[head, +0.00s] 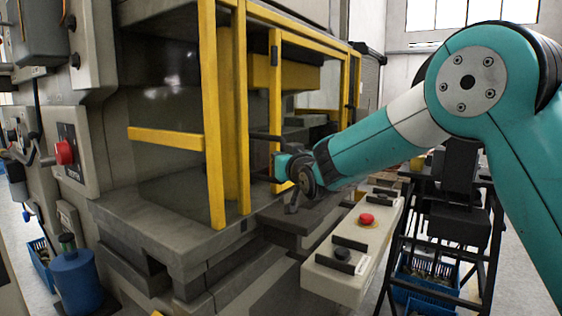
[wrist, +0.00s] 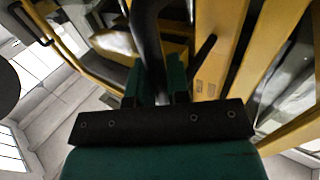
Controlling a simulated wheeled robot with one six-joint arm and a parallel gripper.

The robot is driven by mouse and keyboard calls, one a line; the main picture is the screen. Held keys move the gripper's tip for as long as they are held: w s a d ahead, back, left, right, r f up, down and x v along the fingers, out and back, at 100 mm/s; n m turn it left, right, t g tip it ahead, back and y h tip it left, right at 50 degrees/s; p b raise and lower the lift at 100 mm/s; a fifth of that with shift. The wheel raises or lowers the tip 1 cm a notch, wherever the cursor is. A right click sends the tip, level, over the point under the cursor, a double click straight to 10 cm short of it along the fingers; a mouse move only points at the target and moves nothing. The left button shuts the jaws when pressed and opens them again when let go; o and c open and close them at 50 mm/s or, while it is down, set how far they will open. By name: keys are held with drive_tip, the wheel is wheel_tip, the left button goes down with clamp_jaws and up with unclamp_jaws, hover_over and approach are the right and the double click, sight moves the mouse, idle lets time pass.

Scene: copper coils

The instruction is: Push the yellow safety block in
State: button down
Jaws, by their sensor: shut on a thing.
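A yellow block (head: 285,72) shows inside the press, behind the yellow guard frame (head: 212,120); I cannot tell for sure that it is the safety block. The bar runs up out of the picture. A yellow panel (wrist: 212,65) stands close to the right of the fingers. What the bar is fixed to is hidden.
The press bed (head: 165,220) lies below the guard. A control box with a red button (head: 366,218) stands below my arm. A black rack (head: 440,245) with blue bins is at the right. Another red button (head: 64,152) is on the press's left side.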

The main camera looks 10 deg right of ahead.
drive_tip(key=shift+a+r, duration=0.15)
drive_tip(key=shift+r, duration=0.05)
drive_tip(key=c, duration=1.1)
unclamp_jaws()
drive_tip(key=shift+w+a+f, duration=0.1)
drive_tip(key=shift+w+a, duration=0.05)
drive_tip(key=shift+f, duration=0.1)
drive_tip(key=shift+s+d, duration=0.25)
drive_tip(key=shift+s, duration=0.15)
drive_tip(key=b+v, duration=0.6)
drive_tip(key=v, duration=1)
drive_tip(key=shift+s, duration=0.3)
drive_tip(key=shift+d, duration=0.15)
